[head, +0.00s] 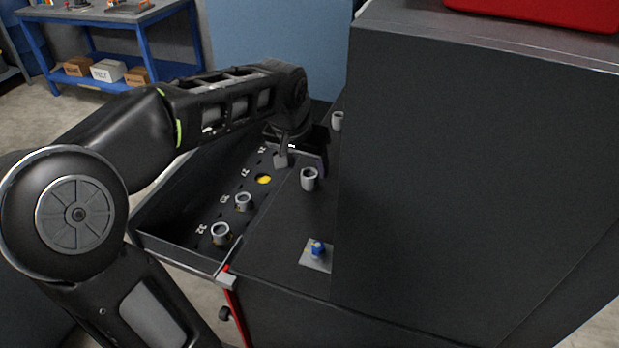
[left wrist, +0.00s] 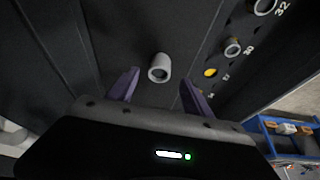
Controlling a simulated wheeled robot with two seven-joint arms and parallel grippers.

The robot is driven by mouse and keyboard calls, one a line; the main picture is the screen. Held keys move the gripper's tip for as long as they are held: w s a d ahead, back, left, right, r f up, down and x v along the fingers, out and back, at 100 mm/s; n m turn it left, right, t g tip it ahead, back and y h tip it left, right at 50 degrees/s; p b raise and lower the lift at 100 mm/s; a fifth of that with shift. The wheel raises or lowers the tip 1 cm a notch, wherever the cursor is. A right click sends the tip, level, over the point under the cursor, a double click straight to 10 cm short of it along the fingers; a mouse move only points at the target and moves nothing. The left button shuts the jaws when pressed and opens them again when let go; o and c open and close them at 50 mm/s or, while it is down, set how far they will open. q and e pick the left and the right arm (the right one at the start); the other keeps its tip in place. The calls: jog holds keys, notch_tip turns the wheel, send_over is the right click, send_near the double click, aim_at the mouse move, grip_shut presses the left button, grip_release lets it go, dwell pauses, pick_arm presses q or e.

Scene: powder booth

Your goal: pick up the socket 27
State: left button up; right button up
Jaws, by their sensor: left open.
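A grey socket (head: 309,179) stands upright on the dark top beside the open drawer, near the slot marked 27; no number shows on it. That slot shows a bare yellow spot (head: 264,179). My left gripper (head: 303,155) is open just behind this socket, pointing down. In the left wrist view the socket (left wrist: 159,67) appears between the spread fingers of the gripper (left wrist: 160,80), with no visible contact. My right gripper is not in view.
The drawer (head: 165,238) holds grey sockets at 30 (head: 243,202) and 32 (head: 221,234). Another grey socket (head: 337,121) stands farther back beside the tall dark cabinet (head: 470,170). A blue part on a small plate (head: 316,262) lies nearer. A blue workbench (head: 100,22) stands far left.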

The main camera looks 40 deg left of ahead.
aim_at(309, 173)
pick_arm(q)
jog(key=x, duration=0.4)
jog(key=shift+p, duration=0.35)
jog(key=shift+d, duration=0.1)
grip_shut()
dwell(0.5)
